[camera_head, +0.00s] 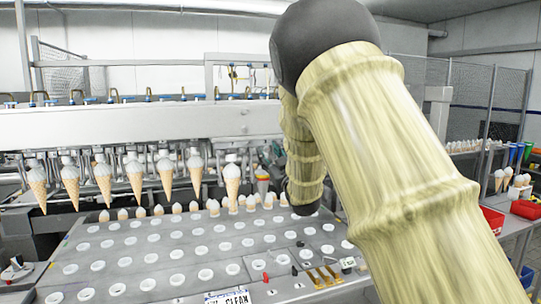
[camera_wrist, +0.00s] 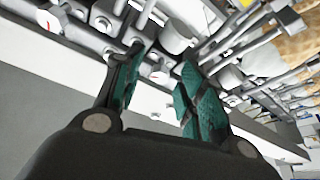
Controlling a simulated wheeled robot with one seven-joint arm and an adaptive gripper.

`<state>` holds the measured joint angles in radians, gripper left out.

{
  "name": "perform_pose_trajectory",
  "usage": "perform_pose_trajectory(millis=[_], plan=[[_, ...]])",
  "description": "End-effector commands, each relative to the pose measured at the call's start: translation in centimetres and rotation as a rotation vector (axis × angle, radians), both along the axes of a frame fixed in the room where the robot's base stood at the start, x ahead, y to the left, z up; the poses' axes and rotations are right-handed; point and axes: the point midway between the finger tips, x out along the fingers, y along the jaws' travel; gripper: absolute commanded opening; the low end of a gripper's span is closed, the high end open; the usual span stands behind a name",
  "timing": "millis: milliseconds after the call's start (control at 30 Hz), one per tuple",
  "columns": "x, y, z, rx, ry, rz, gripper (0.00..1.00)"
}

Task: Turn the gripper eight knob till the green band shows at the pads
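My gripper (camera_wrist: 160,62) shows in the wrist view with its two teal-padded fingers apart and nothing clearly held between them. A pale grey round knob-like part (camera_wrist: 176,37) lies just beyond the fingertips, slightly right of the gap; I cannot tell whether it is the gripper eight knob or whether a finger touches it. No green band is distinguishable on it. In the head view a row of cone grippers holds ice-cream cones (camera_head: 135,178) under a long white beam (camera_head: 130,124). My arm covers the right end of that row and hides my gripper there.
Metal rods and fittings (camera_wrist: 225,45) crowd the space around my fingertips. A cone (camera_wrist: 300,45) is at the upper right of the wrist view. Below the beam is a steel plate (camera_head: 205,254) with rows of holes. Red bins (camera_head: 524,209) stand at the right.

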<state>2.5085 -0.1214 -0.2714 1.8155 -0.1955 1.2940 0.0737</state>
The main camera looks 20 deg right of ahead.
Motion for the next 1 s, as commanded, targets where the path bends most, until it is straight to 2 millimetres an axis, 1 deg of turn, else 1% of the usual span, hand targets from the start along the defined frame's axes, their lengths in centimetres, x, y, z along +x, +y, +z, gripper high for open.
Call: perform_pose_trajectory(millis=[167, 600, 800, 1000], plan=[[-1.5, -0.3, -0.6, 0.001, 0.002, -0.001, 0.40], [-8.5, -1.5, -3.5, 0.001, 0.003, -0.001, 0.40], [-10.4, -1.8, -4.1, 0.000, 0.001, -0.001, 0.40], [-10.9, -1.9, -4.4, 0.000, 0.001, 0.000, 0.40]])
